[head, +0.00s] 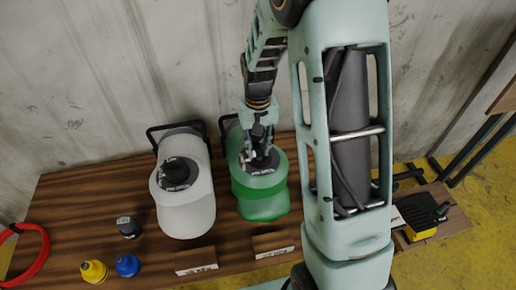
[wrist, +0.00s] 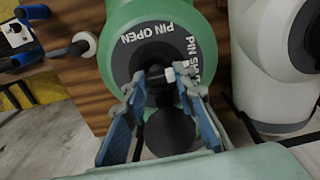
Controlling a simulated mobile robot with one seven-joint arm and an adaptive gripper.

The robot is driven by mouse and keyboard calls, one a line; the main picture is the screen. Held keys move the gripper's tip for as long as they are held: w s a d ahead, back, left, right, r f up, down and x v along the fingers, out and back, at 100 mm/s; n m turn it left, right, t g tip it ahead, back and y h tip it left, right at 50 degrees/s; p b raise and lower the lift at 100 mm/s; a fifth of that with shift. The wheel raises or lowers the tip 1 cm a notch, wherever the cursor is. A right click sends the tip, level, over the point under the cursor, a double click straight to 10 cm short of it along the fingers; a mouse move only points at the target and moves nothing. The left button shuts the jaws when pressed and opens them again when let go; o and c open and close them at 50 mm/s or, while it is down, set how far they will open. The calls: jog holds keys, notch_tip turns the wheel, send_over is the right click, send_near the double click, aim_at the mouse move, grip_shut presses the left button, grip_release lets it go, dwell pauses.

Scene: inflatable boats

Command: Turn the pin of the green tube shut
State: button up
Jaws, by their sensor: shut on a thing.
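The green tube (head: 262,204) stands on the wooden table, right of the white tube. In the wrist view the green tube (wrist: 114,52) carries a dark round plate (wrist: 133,58) printed "PIN OPEN" and "PIN SHUT". My gripper (head: 259,154) is over the top of the green tube. In the wrist view my gripper (wrist: 165,78) is shut on the pin (wrist: 169,75) at the plate's middle. Only a small pale end of the pin shows between the blue-grey fingers. I cannot tell exactly which label the pin points to.
The white tube (head: 187,212) with its own dark dial stands close on the left. Yellow (head: 94,271), blue (head: 127,265) and black (head: 128,227) caps and a red ring (head: 38,262) are farther left. Labelled wooden blocks (head: 272,240) sit in front. A yellow-and-black object (head: 420,231) is at right.

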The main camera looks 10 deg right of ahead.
aim_at(258, 151)
dwell(0.4)
jog(key=o, duration=1.2)
jog(key=shift+c, duration=0.2)
notch_tip(258, 151, up, 12)
